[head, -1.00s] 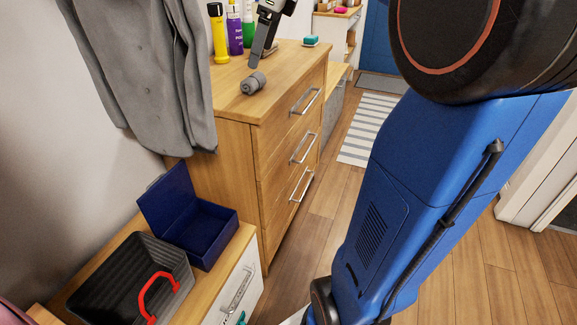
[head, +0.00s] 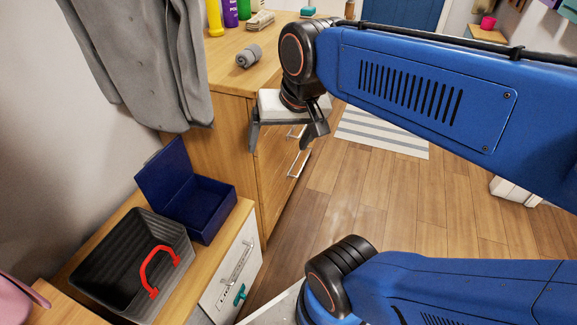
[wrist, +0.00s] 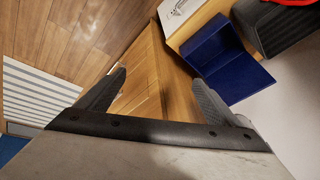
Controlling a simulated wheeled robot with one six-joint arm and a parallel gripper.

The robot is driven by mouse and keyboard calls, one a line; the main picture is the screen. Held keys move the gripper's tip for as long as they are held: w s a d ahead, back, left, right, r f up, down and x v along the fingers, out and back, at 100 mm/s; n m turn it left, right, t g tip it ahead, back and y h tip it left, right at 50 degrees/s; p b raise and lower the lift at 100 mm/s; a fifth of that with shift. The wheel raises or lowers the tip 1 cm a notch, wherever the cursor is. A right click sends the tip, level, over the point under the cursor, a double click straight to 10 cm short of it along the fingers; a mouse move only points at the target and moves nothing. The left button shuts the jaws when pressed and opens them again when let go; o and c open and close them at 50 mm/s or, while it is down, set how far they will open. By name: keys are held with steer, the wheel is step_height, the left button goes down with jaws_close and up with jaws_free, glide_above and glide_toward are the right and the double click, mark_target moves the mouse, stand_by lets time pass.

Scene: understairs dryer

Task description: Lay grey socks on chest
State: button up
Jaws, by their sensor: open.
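The grey socks (head: 249,56), a small rolled bundle, lie on top of the wooden chest of drawers (head: 231,78) near its front left corner in the head view. My gripper (head: 285,143) is open and empty. It hangs in front of the chest, to the right of and nearer than the socks, below the level of the chest top. In the wrist view, the open fingers (wrist: 160,80) point past the chest (wrist: 150,75), with nothing between them; the socks do not show there.
A blue open box (head: 205,205) and a dark bin with a red handle (head: 125,260) stand on a lower cabinet (head: 218,262). Bottles (head: 230,12) and a folded cloth (head: 261,20) are on the chest. A grey garment (head: 150,60) hangs at left.

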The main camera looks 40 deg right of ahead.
steer(key=s+f+n, duration=0.4)
steer(key=f, duration=0.1)
steer(key=shift+a, duration=0.2)
steer(key=shift+r, duration=0.1)
stand_by(1.0)
